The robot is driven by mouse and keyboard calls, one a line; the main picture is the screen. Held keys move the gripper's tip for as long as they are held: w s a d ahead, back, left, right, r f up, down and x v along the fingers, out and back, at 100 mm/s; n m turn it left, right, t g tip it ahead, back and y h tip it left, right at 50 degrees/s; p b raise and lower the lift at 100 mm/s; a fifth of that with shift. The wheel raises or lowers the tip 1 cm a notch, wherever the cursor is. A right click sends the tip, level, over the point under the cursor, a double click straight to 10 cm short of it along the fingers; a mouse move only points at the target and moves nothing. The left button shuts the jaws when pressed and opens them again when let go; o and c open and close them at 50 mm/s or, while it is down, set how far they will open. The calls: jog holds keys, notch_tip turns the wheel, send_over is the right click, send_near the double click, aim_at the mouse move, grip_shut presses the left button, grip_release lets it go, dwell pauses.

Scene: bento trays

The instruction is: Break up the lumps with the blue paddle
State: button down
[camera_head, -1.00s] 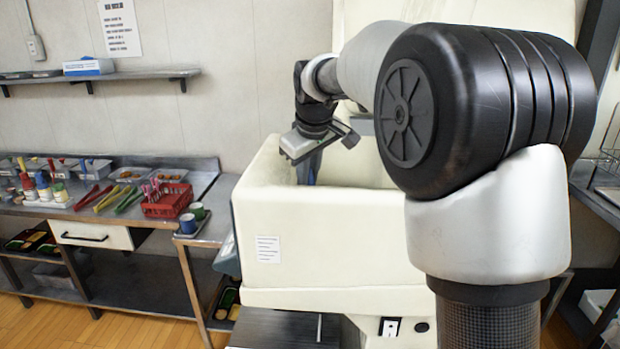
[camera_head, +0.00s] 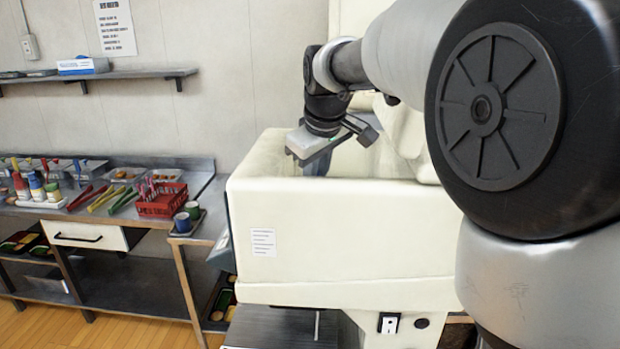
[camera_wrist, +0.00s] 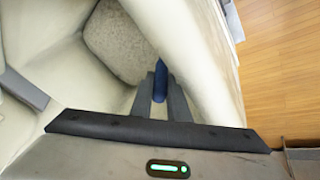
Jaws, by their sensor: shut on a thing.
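The blue paddle (camera_wrist: 159,78) shows in the wrist view as a blue shaft between the two grey fingers of my gripper (camera_wrist: 160,95). My gripper is shut on it. The paddle's far end reaches the pale, grainy mass (camera_wrist: 118,42) at the bottom of the cream tub (camera_head: 345,232); whether it is sunk into it I cannot tell. Single lumps cannot be made out. In the head view my gripper (camera_head: 318,150) is at the tub's left end, with its lower part inside the opening; the tub's front wall hides the mass and most of the paddle.
A steel counter at the left holds a red basket (camera_head: 162,200), coloured tongs (camera_head: 100,199), several bottles and two cups (camera_head: 187,219). A wall shelf (camera_head: 100,76) is above it. The tub's walls stand close around my gripper.

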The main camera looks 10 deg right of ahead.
jog(key=w+r+p, duration=0.3)
jog(key=r+p, duration=0.1)
jog(key=r, duration=0.7)
jog(key=w+d+r+p, duration=0.1)
jog(key=w+r+p, duration=0.3)
jog(key=r, duration=0.8)
jog(key=shift+w+d+p, duration=0.15)
jog(key=shift+d+p, duration=0.05)
jog(key=shift+p, duration=0.6)
jog(key=shift+r, duration=0.1)
